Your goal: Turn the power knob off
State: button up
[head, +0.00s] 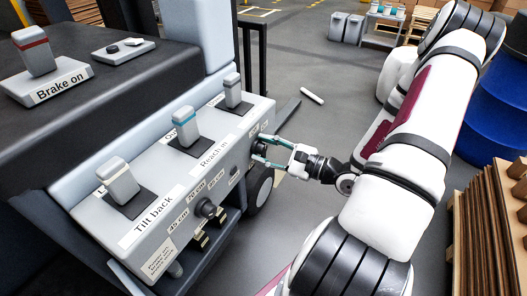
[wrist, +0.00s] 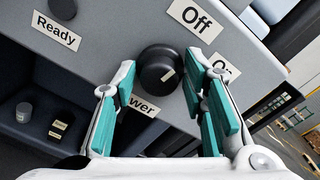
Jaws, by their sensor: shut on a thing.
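A "Power" label is partly hidden by a finger. My gripper (wrist: 163,85) has its teal-padded fingers on both sides of the knob and is shut on it. In the head view, my gripper (head: 264,150) reaches the right end of the console, where it hides the knob.
The console carries levers labelled "Tilt back" (head: 118,180), "Reach in" (head: 187,128) and one more (head: 232,90). Another black knob (head: 206,208) sits on its front face. A "Ready" label (wrist: 56,31) is on the panel. Stacked boards (head: 490,215) stand at right.

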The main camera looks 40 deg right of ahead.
jog(key=shift+n+b, duration=0.65)
jog(key=shift+n, duration=0.35)
jog(key=o, duration=0.9)
jog(key=shift+s, duration=0.1)
jog(key=v, duration=1.2)
jog(key=shift+a, duration=0.1)
